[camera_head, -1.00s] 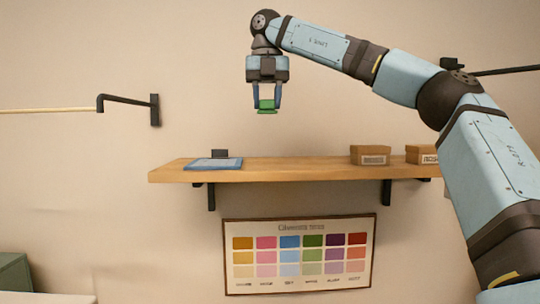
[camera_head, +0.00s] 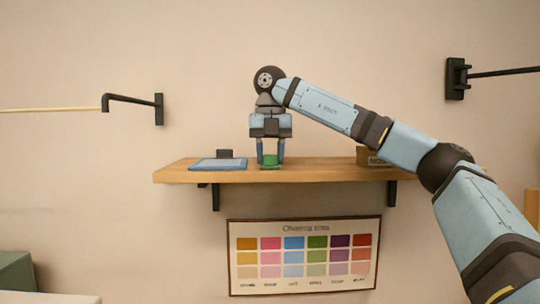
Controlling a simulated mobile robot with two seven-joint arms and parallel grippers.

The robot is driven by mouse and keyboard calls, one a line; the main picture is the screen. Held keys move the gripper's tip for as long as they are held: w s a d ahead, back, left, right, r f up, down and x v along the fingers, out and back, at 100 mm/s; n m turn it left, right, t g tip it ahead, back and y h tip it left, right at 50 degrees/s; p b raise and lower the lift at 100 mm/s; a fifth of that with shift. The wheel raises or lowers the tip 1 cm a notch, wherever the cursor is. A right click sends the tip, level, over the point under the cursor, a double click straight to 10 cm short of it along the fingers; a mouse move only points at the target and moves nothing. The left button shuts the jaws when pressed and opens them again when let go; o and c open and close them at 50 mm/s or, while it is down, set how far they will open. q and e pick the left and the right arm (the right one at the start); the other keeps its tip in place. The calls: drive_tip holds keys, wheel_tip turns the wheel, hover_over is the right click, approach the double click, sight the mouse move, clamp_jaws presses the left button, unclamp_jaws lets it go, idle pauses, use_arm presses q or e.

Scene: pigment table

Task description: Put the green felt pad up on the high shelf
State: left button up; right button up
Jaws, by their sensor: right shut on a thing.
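The green felt pad (camera_head: 270,161) is between the fingertips of my right gripper (camera_head: 270,158), which is shut on it. The pad is at the level of the wooden high shelf's (camera_head: 310,174) top, near its middle. I cannot tell whether it touches the board. The gripper points straight down, with the arm coming in from the right. My left gripper is not in view.
A blue flat tray (camera_head: 218,164) and a small dark block (camera_head: 224,154) are on the shelf left of the pad. A cardboard box (camera_head: 366,157) on the right is partly hidden by my arm. A colour chart (camera_head: 304,256) hangs below. Wall brackets (camera_head: 158,108) flank the shelf.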

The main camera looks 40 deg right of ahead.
drive_tip(key=o, duration=1.2)
drive_tip(key=shift+f, duration=0.1)
drive_tip(key=shift+o, duration=0.2)
drive_tip(key=shift+r, duration=0.35)
wheel_tip(320, 180, up, 11)
drive_tip(key=shift+r, duration=0.2)
